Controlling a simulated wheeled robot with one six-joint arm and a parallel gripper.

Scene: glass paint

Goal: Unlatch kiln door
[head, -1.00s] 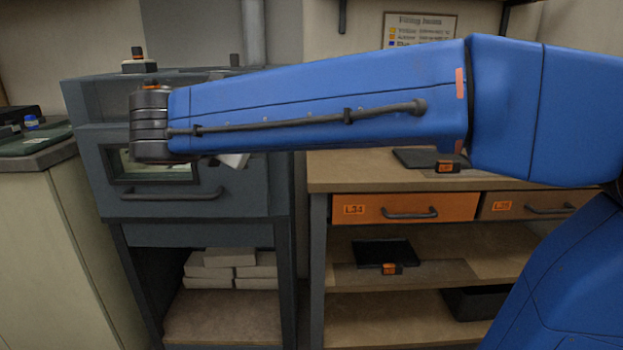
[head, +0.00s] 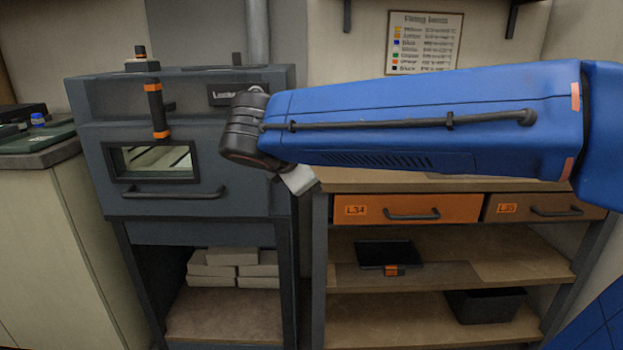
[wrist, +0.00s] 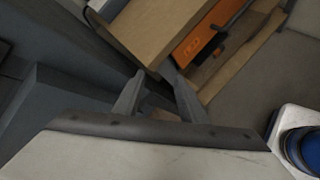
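The grey-blue kiln (head: 88,142) stands at the left in the head view. Its door has a small window (head: 155,160) and a horizontal bar handle (head: 172,194), and looks shut. A latch lever with a black grip and orange bands (head: 156,108) stands upright on the front, above the window. My wrist covers the kiln's upper right front. My gripper's fingers are hidden in the head view. In the wrist view my gripper (wrist: 153,80) is open and empty, its fingers apart, with the kiln's dark side to their left and the bench beyond. The lever is not seen there.
A wooden workbench (head: 350,181) with an orange drawer (head: 376,209) and a brown drawer (head: 520,208) stands right of the kiln. Its lower shelves hold a dark tray (head: 384,253) and a bin (head: 482,305). Pale bricks (head: 232,257) lie under the kiln.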

